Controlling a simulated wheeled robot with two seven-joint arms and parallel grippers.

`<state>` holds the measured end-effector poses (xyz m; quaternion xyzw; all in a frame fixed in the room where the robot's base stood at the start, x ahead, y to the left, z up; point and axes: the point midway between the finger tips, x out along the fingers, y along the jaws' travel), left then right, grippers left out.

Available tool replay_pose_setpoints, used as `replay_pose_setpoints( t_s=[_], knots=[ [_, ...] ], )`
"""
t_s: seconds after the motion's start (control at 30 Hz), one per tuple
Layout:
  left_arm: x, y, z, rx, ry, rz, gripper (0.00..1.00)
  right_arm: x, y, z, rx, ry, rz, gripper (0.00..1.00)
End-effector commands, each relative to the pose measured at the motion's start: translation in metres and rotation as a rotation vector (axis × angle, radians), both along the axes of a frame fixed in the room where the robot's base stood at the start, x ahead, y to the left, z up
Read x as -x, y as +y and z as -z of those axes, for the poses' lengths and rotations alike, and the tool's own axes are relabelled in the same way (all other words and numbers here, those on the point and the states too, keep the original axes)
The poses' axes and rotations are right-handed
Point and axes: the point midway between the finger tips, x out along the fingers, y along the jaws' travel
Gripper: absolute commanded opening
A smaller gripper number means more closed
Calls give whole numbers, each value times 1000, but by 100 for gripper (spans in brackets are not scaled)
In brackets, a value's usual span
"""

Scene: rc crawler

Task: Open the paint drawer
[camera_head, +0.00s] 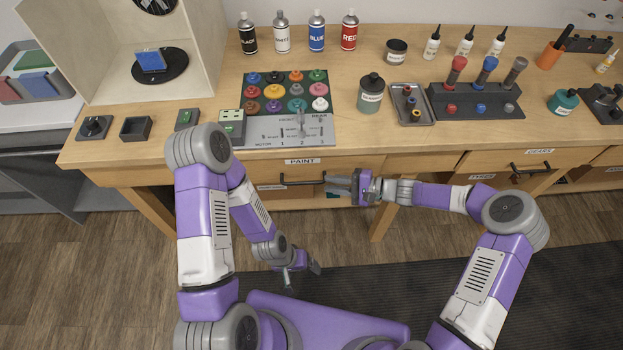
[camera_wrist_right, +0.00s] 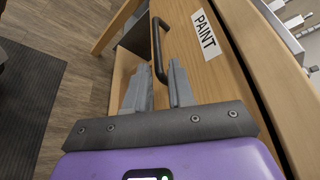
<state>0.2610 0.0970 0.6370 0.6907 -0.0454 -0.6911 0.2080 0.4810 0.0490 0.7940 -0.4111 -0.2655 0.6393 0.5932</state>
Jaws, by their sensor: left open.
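The paint drawer (camera_head: 265,199) is in the front of the workbench, under a white PAINT label (camera_head: 301,161), and looks closed. Its dark bar handle (camera_head: 302,182) also shows in the right wrist view (camera_wrist_right: 157,42). My right gripper (camera_head: 340,185) is at the right end of the handle. In the right wrist view its two fingers (camera_wrist_right: 159,78) are apart, with the near end of the handle at the gap between their tips. I cannot tell whether they touch it. My left gripper (camera_head: 301,272) is open and empty, low in front of the bench.
The bench top (camera_head: 350,147) holds a paint palette (camera_head: 285,92), paint bottles (camera_head: 316,33), a jar (camera_head: 371,93) and a tool rack (camera_head: 475,102). Another drawer handle (camera_head: 530,168) is to the right. The floor (camera_head: 110,260) in front of the bench at left is clear.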

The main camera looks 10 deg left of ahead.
Motion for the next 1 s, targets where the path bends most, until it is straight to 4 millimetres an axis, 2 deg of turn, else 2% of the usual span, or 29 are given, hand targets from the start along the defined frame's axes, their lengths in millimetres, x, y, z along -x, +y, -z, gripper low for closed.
replay_pose_setpoints(
  t_s=[0.43, 0.6, 0.83, 0.87, 1.0],
  knots=[
    [0, 0, 13, 0, 0, 0, 86, 0, 62, 15, 3, 1, -6, 23],
    [0, 0, 15, 0, 0, 0, 86, -1, 71, 16, 4, 1, -3, 23],
    [0, 0, 14, 0, 0, 0, 86, -1, 72, 16, 5, 2, -3, 23],
    [0, 0, 14, 0, 0, 0, 86, -1, 72, 16, 5, 2, -3, 22],
    [0, 0, 14, 0, 0, 0, 86, -1, 72, 16, 5, 2, -3, 0]
  ],
)
